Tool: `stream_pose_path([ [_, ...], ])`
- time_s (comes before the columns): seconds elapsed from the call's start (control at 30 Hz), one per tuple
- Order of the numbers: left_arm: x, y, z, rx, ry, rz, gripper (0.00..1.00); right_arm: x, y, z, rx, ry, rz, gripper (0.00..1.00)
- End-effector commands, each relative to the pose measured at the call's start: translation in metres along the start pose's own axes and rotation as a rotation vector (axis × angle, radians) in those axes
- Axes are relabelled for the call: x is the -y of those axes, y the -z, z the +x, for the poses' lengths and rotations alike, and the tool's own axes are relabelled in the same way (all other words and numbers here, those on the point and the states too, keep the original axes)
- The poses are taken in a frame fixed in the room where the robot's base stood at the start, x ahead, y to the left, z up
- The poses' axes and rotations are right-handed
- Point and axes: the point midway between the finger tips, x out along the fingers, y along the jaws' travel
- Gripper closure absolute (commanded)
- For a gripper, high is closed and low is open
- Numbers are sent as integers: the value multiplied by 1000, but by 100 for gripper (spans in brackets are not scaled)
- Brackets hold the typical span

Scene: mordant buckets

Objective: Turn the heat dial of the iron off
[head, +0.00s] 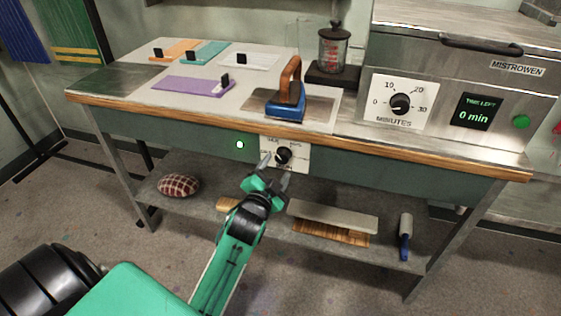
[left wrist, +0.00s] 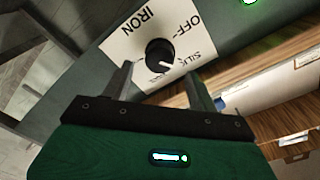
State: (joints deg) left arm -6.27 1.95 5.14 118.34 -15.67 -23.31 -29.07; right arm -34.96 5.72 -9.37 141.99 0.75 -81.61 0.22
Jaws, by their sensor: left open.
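The iron's heat dial (head: 283,155) is a black knob on a white plate (head: 298,158) on the front apron of the bench. In the left wrist view the knob (left wrist: 160,52) shows beside the words IRON, OFF and SILK, and its white mark points toward the SILK side, away from OFF. The blue iron (head: 286,104) with a wooden handle stands on a metal plate above the dial. My left gripper (head: 276,169) is open just in front of the dial, and its fingers (left wrist: 160,85) point at it with the knob between and beyond their tips. My right gripper is not in view.
A green light (head: 239,145) glows left of the dial. A lower shelf (head: 270,222) holds a checked cushion (head: 179,185), boards (head: 333,217) and a blue-handled tool (head: 405,237). A steel machine (head: 455,90) with a minutes dial (head: 400,104) stands right.

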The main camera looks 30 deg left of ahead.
Motion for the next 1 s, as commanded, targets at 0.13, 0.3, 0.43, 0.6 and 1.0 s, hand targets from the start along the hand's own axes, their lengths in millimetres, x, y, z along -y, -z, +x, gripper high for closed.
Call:
stream_pose_path([
  [0.13,0,0,23,-1,1,-1,41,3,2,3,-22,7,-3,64],
  [0.3,0,0,40,0,0,-1,41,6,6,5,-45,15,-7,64],
  [0.43,0,0,45,0,0,-1,41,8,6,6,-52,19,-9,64],
  [0.6,0,0,46,0,0,-1,41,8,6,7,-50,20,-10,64],
  [1.0,0,0,46,0,-1,-1,85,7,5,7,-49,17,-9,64],
])
